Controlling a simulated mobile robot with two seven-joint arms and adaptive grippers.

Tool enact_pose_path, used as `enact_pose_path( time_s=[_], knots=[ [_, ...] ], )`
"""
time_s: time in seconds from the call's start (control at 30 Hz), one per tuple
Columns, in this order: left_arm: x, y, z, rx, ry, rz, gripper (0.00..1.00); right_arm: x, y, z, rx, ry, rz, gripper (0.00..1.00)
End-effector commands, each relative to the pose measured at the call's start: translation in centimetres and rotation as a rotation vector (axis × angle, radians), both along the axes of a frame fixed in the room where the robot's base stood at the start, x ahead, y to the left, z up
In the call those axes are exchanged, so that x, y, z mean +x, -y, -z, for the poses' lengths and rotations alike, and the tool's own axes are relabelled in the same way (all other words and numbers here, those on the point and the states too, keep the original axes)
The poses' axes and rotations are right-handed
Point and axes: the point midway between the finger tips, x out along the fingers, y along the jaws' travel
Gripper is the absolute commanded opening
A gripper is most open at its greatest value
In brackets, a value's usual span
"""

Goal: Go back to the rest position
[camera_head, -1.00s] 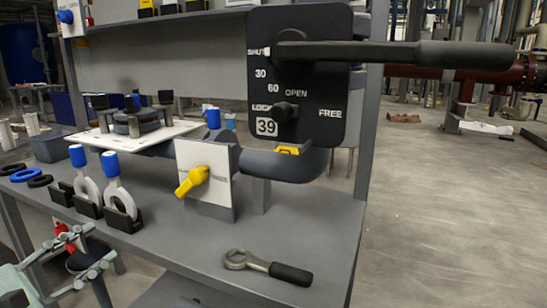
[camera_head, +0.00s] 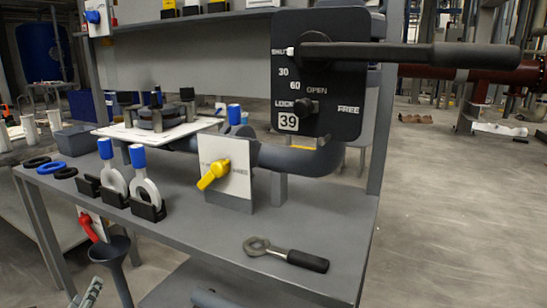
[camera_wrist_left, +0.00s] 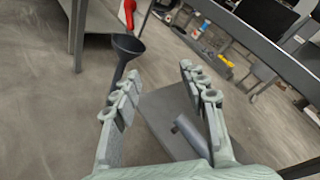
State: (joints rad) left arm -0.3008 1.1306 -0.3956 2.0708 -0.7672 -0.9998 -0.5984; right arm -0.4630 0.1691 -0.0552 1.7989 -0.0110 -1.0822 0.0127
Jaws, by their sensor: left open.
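My left gripper (camera_head: 88,292) shows only in part at the bottom left edge of the head view, low in front of the bench (camera_head: 215,235). In the left wrist view its two fingers (camera_wrist_left: 163,92) stand apart with nothing between them. It is open and empty. Beyond the fingers are a dark funnel (camera_wrist_left: 127,45) and a grey lower shelf (camera_wrist_left: 155,115) with a grey cylinder on it. My right gripper is in neither view.
On the bench are a wrench (camera_head: 285,254), a white panel with a yellow handle (camera_head: 213,175) and blue-topped ring tools (camera_head: 146,185). A black plate with a long lever (camera_head: 400,53) stands above. A red handle (camera_head: 88,228) is below the bench's left side. Open floor lies right.

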Motion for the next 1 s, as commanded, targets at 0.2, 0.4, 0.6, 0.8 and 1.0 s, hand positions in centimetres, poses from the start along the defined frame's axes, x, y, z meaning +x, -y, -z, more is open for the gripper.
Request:
enact_pose_path(
  time_s=[0.2, 0.4, 0.6, 0.8, 1.0],
  knots=[
    [-6.4, 0.8, 15.0, -0.736, -0.068, -0.486, 0.43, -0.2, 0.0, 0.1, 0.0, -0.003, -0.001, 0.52],
    [-13.9, 7.1, 26.0, -1.273, -0.11, -0.945, 0.43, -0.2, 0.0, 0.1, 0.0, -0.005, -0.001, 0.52],
    [-18.8, 13.9, 31.2, -1.582, -0.13, -1.275, 0.43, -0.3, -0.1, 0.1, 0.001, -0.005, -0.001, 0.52],
    [-20.1, 16.2, 32.4, -1.67, -0.133, -1.381, 0.43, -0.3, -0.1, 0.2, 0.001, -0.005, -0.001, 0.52],
    [-20.1, 16.2, 32.4, -1.668, -0.135, -1.38, 0.43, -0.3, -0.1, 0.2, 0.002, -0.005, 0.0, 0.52]
  ],
)
